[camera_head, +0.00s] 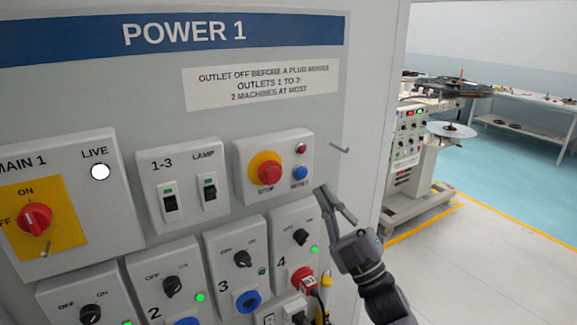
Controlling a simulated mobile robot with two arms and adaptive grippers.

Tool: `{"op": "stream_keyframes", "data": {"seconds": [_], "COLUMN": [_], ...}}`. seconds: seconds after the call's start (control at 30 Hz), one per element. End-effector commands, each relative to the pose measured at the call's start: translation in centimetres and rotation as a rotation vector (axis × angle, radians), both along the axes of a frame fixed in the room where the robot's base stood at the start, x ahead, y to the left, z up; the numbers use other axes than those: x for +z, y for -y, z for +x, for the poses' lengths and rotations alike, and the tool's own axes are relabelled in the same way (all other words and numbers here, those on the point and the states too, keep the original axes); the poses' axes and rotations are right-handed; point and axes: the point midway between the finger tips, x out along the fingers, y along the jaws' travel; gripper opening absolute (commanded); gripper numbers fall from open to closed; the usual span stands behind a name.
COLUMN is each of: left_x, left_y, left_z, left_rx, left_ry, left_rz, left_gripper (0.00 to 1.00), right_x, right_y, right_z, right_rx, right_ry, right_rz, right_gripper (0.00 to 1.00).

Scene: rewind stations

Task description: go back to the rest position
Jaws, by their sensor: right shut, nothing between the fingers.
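My right gripper (323,190) is in front of the POWER 1 panel (220,125), its arm coming in from the lower right. Its fingers are shut and empty, with the tips just below and right of the stop box (282,195). I cannot tell whether they touch the panel. That box has a red stop button (269,172) on a yellow ring, a blue reset button (301,173) and a dark red lamp (301,148). My left gripper is not in view.
A main switch (35,219) and two small switches (170,204) are at left. A hook (340,149) sticks out. At right stand a machine (410,140) and a bench (530,98); the floor between is clear.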

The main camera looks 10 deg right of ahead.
Motion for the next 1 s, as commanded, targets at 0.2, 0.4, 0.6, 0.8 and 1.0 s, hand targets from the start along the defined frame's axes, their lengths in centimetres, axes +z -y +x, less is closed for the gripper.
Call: {"op": "stream_keyframes", "data": {"seconds": [0.2,0.4,0.6,0.8,1.0], "left_x": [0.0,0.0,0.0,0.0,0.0], "left_y": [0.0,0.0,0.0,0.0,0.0], "left_z": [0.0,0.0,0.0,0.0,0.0], "left_rx": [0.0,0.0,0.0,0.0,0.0], "left_ry": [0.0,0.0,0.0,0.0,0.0], "left_rz": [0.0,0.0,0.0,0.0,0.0], "left_gripper": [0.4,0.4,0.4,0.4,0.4], "right_x": [-6.4,-17.6,-28.3,-33.9,-36.3], "right_y": [2.1,4.4,4.9,4.3,3.7], "right_z": [0.8,-1.8,-9.9,-18.5,-25.3], "right_rx": [-0.096,-0.224,-0.345,-0.431,-0.493], "right_ry": [-0.334,-0.835,-1.343,-1.703,-1.947], "right_rz": [0.134,0.305,0.429,0.482,0.496], "right_gripper": [0.0,0.0,0.0,0.0,0.0]}}
